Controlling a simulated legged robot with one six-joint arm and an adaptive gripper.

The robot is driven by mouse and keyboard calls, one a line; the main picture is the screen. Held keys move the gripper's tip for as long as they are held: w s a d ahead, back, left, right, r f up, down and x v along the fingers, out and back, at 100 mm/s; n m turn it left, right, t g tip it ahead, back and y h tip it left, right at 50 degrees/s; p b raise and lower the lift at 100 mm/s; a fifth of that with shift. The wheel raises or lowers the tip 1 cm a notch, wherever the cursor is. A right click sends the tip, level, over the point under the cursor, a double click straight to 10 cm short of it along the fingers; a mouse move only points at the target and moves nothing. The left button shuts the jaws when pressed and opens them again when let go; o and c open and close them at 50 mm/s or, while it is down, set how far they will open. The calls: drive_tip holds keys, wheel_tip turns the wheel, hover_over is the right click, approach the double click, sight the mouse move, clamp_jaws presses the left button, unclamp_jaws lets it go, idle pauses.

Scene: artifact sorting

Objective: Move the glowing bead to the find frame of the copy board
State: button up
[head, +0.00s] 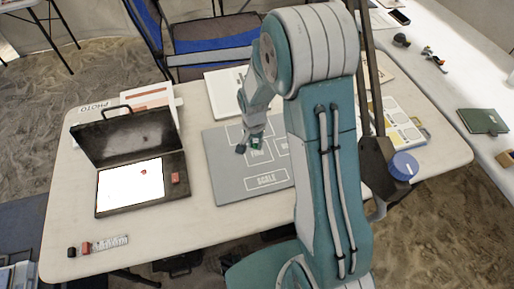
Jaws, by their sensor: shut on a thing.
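The grey copy board (225,183) lies on the table with white outlined frames. Its find frame (257,156) is near the middle, partly covered by my gripper. My gripper (249,147) points down over the upper edge of this frame. It is shut on a small green thing (257,142), which shows at the fingertips. I cannot tell whether it touches the board or whether it glows. A small reddish piece (143,171) lies on the lit white panel (122,187) of the open dark case. Which piece is the glowing bead is not clear.
A red block (175,178) sits on the case's right rim. The scale frame (266,181) is at the board's front. Small blocks and a scale strip (110,242) lie at the front left. My arm hides the board's right side. A blue chair (212,45) stands behind.

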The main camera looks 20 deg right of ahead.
sight(257, 152)
drive_tip(key=shift+w+d+f, duration=0.4)
drive_tip(key=shift+w+f, duration=0.05)
drive_tip(key=shift+f, duration=0.2)
drive_tip(key=shift+w+d+f, duration=0.15)
drive_tip(key=shift+f, duration=1.6)
drive_tip(key=shift+f, duration=0.1)
drive_tip(key=o, duration=0.7)
drive_tip(key=shift+o, duration=0.2)
drive_tip(key=s+r+n+t, duration=0.2)
drive_tip(key=s+r, duration=0.3)
drive_tip(key=r, duration=0.9)
drive_tip(key=s+r+n+t, duration=0.1)
drive_tip(key=s+r, duration=0.3)
drive_tip(key=r, duration=0.9)
drive_tip(key=s+r+n+t, duration=0.2)
drive_tip(key=s+r+n, duration=0.2)
drive_tip(key=s, duration=0.9)
wheel_tip(257, 152, up, 2)
drive_tip(key=shift+r+t, duration=0.1)
drive_tip(key=shift+t, duration=0.3)
